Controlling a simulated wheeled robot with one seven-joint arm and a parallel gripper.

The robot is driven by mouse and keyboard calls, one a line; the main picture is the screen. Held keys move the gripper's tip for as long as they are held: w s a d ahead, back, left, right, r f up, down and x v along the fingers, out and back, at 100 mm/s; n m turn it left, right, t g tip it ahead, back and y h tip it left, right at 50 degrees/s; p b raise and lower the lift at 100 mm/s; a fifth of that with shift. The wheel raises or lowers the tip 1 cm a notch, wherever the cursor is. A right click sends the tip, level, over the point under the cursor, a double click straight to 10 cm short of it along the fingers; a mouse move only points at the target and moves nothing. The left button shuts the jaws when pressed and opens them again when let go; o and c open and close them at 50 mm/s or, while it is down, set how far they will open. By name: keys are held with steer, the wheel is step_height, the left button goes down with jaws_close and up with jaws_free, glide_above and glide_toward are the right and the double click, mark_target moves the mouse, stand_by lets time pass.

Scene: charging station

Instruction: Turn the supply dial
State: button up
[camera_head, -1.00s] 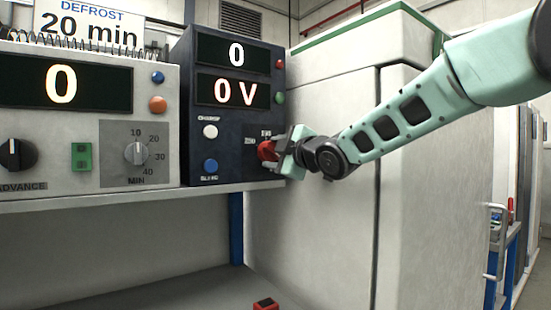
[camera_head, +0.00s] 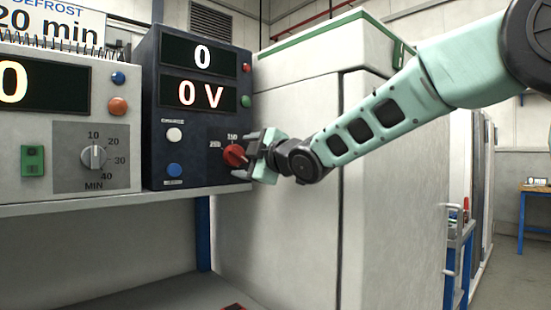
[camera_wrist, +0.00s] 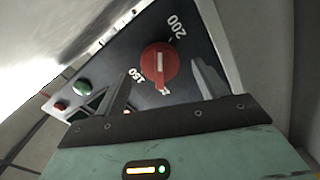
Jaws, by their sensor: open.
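The supply dial (camera_head: 234,155) is a red round knob with a white pointer line, low on the right of the dark blue supply unit (camera_head: 205,125). It also shows in the wrist view (camera_wrist: 159,65), with the numbers 150 and 200 beside it. My gripper (camera_head: 252,152) is at the dial from the right. In the wrist view my gripper (camera_wrist: 165,88) is open, with one finger on each side of the dial and gaps between. I cannot tell whether a finger touches it. The unit's displays (camera_head: 200,75) read 0 and 0 V.
A grey timer unit (camera_head: 95,160) with a MIN knob stands left on the same shelf (camera_head: 120,203). White and blue buttons sit left of the dial. A large pale cabinet (camera_head: 300,220) stands close on the right, behind my arm. Below the shelf is open space.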

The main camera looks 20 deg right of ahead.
steer(key=p+v, duration=0.5)
steer(key=v, duration=1)
steer(key=shift+s, duration=0.1)
